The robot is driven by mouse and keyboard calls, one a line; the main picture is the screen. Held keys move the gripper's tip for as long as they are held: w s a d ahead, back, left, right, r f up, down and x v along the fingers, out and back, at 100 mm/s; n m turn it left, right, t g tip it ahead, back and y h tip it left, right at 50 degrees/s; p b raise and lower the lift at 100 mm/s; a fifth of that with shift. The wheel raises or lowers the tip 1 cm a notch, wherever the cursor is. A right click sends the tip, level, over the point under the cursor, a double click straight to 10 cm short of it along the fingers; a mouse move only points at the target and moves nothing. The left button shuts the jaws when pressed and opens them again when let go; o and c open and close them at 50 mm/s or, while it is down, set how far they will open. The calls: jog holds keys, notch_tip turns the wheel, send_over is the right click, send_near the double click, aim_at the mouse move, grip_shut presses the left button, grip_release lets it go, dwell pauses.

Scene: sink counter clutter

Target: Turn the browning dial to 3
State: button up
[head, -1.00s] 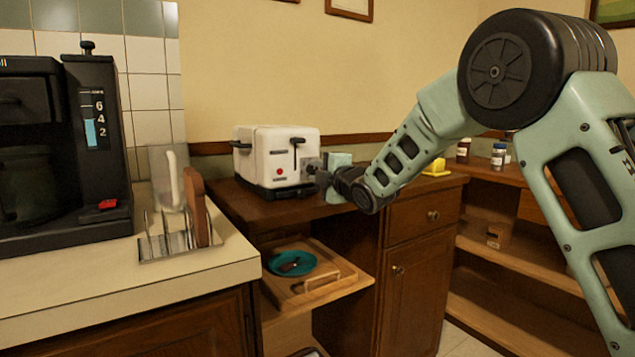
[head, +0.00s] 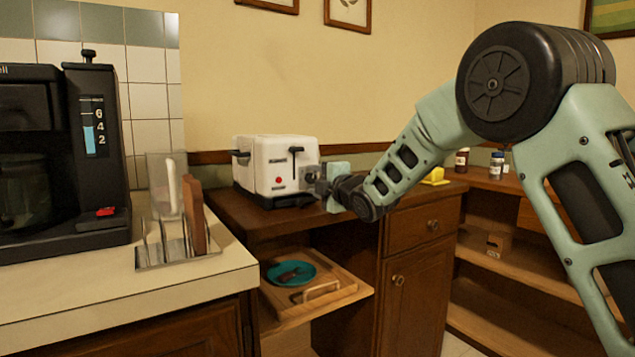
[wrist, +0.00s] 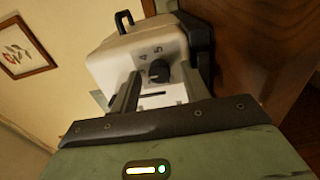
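The white toaster (head: 285,165) stands on the wooden counter, with a lever and a red light on its front. Its dark browning dial (wrist: 158,71) shows in the wrist view, with the numbers 4 and 5 printed above it; the other numbers are hidden or too small to read. I cannot tell which number the dial points to. My gripper (wrist: 161,68) is open, one finger on each side of the dial, with gaps visible between the fingers and the dial. In the head view my gripper (head: 318,187) is at the toaster's right side and hides the dial.
A coffee maker (head: 85,150) and a metal rack (head: 165,250) stand on the near left counter. A pull-out wooden board (head: 340,285) below the toaster holds a teal plate (head: 312,270).

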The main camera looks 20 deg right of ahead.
jog(key=shift+s, duration=0.1)
jog(key=v, duration=1.7)
jog(key=shift+s, duration=0.1)
